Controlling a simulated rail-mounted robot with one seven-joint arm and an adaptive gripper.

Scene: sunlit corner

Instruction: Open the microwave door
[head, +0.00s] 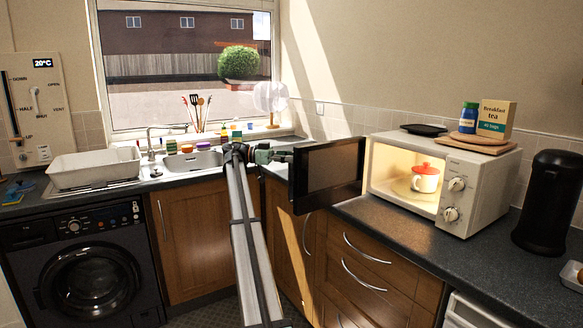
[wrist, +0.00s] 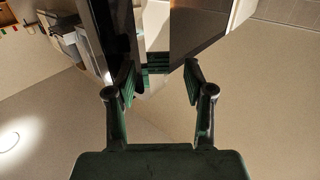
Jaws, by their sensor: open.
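The white microwave (head: 478,190) stands on the right counter with its dark door (head: 327,172) swung wide open to the left. Its lit interior shows a white mug with a red lid (head: 426,178). My gripper (head: 287,155) is at the free left edge of the door, partly hidden behind it. In the wrist view my gripper (wrist: 159,76) has its two fingers spread apart with nothing held between them. Dark panels lie just beyond the fingertips there; I cannot tell whether a finger touches the door.
A wooden board (head: 470,143) with a tea box (head: 496,118) and a jar rests on the microwave, beside a black dish (head: 424,130). A black appliance (head: 551,202) stands to its right. The sink (head: 193,162) and white dish rack (head: 95,168) are at left.

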